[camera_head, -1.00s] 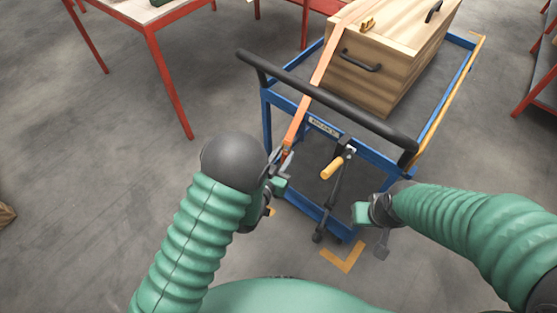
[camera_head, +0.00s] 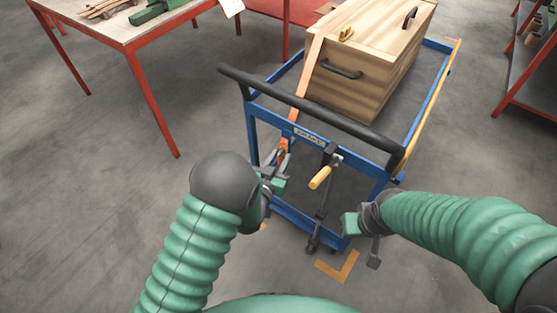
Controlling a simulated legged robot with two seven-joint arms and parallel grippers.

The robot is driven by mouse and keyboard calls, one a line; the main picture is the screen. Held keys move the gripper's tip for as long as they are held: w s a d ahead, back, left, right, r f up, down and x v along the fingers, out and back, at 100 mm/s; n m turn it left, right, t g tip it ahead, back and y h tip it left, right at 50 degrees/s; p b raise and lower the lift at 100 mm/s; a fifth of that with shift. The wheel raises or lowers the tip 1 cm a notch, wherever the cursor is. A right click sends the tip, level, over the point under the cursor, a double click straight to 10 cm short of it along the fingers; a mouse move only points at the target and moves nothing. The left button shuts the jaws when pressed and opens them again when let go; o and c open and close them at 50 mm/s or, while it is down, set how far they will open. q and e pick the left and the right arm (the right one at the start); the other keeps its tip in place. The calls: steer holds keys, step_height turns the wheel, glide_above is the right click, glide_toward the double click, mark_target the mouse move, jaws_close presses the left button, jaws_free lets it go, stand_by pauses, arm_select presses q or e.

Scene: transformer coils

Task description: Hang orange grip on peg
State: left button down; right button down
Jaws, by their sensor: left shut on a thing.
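An orange strap (camera_head: 309,75) runs from the wooden crate down over the cart's black push bar. Its lower end has an orange grip with grey metal parts (camera_head: 283,148), hanging in front of the blue cart frame. My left gripper (camera_head: 276,183) is shut at the lower end of this grip; its fingers are small and partly hidden by my wrist. A yellow-orange cylindrical handle (camera_head: 320,178) sticks out from a dark bracket on the cart's front. I cannot tell which part is the peg. My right gripper (camera_head: 354,223) is near the cart's lower right corner, apart from the strap.
The blue cart (camera_head: 432,95) carries the wooden crate (camera_head: 352,92). Its black push bar (camera_head: 310,108) crosses above both grippers. A red-legged table (camera_head: 150,90) stands at the back left and a shelf (camera_head: 530,95) at the right. The floor on the left is clear.

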stand_by(0.3)
arm_select(q)
steer(key=c, duration=1)
jaws_free()
steer(key=shift+s, duration=0.1)
